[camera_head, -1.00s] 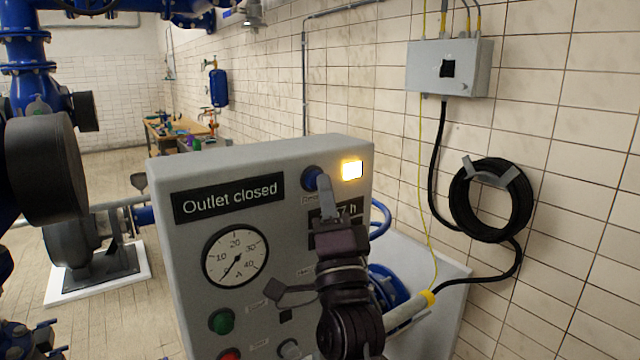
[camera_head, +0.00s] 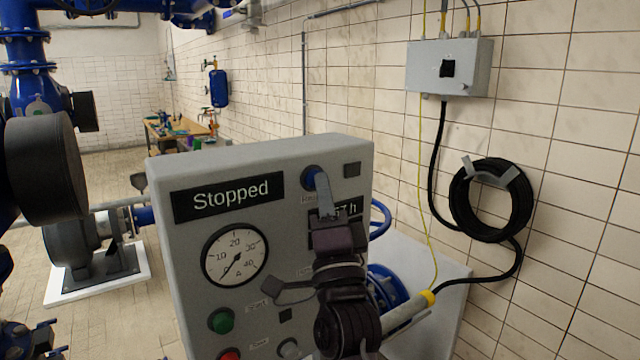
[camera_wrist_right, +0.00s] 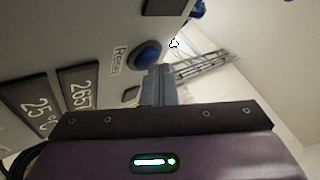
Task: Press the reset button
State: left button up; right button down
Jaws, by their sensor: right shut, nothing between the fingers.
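The blue reset button (camera_head: 311,176) sits near the top right of the grey control panel (camera_head: 290,150). It also shows in the right wrist view (camera_wrist_right: 147,54), beside a partly readable label. My right gripper (camera_head: 321,178) is shut and empty, with its fingertips at the lower right edge of the button in the head view. In the wrist view the fingertips (camera_wrist_right: 160,70) are close to the button; I cannot tell whether they touch it. The display (camera_head: 229,197) reads "Stopped". My left gripper is not in view.
A round gauge (camera_head: 235,256), a green button (camera_head: 221,320) and a partly visible red button (camera_head: 230,355) are on the panel's left side. My right arm covers part of the lower right panel.

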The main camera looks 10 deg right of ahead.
jog(key=shift+s+f, duration=0.1)
jog(key=shift+s, duration=0.2)
jog(key=s, duration=0.1)
jog(key=s+d+b, duration=0.1)
jog(key=s, duration=0.1)
jog(key=s+d, duration=0.1)
jog(key=s, duration=0.1)
jog(key=shift+s+b, duration=0.2)
jog(key=shift+b, duration=0.1)
dwell(0.6)
